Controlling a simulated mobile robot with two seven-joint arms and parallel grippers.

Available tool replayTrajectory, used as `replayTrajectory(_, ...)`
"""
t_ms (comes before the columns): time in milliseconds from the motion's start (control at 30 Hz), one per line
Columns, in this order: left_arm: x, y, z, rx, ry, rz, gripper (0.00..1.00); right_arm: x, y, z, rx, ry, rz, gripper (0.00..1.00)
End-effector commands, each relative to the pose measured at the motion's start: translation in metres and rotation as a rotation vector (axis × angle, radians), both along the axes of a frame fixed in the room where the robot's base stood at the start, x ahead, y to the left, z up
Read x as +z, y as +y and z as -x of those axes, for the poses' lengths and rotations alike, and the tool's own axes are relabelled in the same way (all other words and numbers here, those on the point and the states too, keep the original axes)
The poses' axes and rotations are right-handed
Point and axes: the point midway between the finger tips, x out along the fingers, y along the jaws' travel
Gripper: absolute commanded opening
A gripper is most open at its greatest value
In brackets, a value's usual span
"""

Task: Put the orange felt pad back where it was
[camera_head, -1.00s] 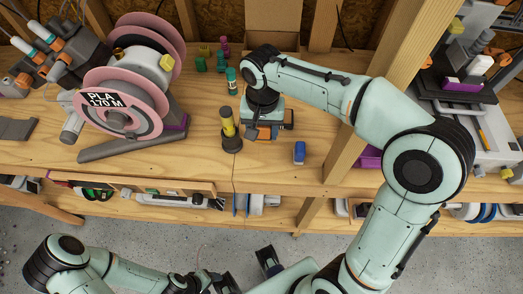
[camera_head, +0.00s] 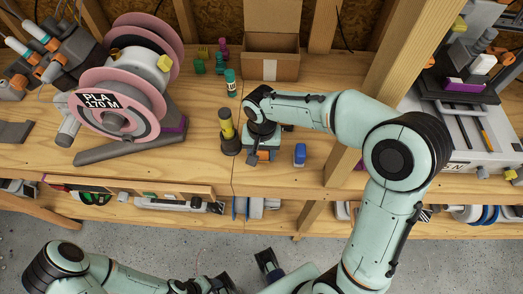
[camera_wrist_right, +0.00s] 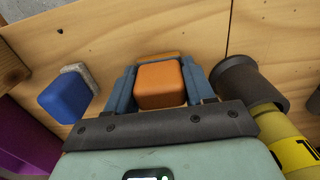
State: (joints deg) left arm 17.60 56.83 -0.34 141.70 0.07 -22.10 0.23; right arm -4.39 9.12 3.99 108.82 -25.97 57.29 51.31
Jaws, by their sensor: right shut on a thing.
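The orange felt pad (camera_wrist_right: 160,84) is a small rounded orange block, seen in the right wrist view between the two blue fingers of my right gripper (camera_wrist_right: 161,88). The gripper is shut on it. In the head view my right gripper (camera_head: 260,155) is over the front part of the bench, with the pad's orange (camera_head: 264,156) showing at its near side. I cannot tell whether the pad touches the wood. My left arm is at the bottom left of the head view; its gripper (camera_head: 245,273) is dark and partly cut off, its opening unclear.
A blue block with a grey felt face (camera_wrist_right: 66,97) lies to one side, also in the head view (camera_head: 300,154). A dark-based yellow cylinder (camera_head: 227,130) stands close on the other side. A wooden post (camera_head: 385,85), cardboard box (camera_head: 271,62) and pink spool (camera_head: 118,112) stand around.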

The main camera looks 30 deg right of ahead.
Motion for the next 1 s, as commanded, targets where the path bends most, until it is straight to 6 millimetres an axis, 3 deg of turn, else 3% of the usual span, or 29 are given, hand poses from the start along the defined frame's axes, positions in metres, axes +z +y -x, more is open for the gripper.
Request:
replayTrajectory(100, -0.003, 0.0, 0.001, 0.0, 0.001, 0.0, 0.59, -0.004, 0.0, 0.0, 0.0, 0.0, 0.0, 0.25)
replayTrajectory(133, -0.003, 0.0, 0.001, 0.0, 0.001, 0.0, 0.59, -0.004, 0.0, 0.0, 0.0, 0.0, 0.0, 0.6)
replayTrajectory(200, -0.003, 0.0, 0.001, 0.0, 0.001, 0.0, 0.59, -0.003, 0.0, 0.0, 0.0, 0.0, 0.0, 0.79)
replayTrajectory(467, -0.002, 0.0, 0.001, 0.0, 0.001, 0.0, 0.59, -0.003, 0.0, 0.0, 0.0, 0.0, 0.0, 0.79)
replayTrajectory(633, 0.002, 0.0, -0.001, 0.0, -0.001, 0.0, 0.59, 0.009, 0.0, -0.001, 0.0, -0.003, 0.001, 0.79)
replayTrajectory(1000, 0.014, 0.0, -0.004, 0.0, -0.006, 0.0, 0.59, 0.086, 0.0, -0.001, 0.0, -0.004, 0.0, 0.79)
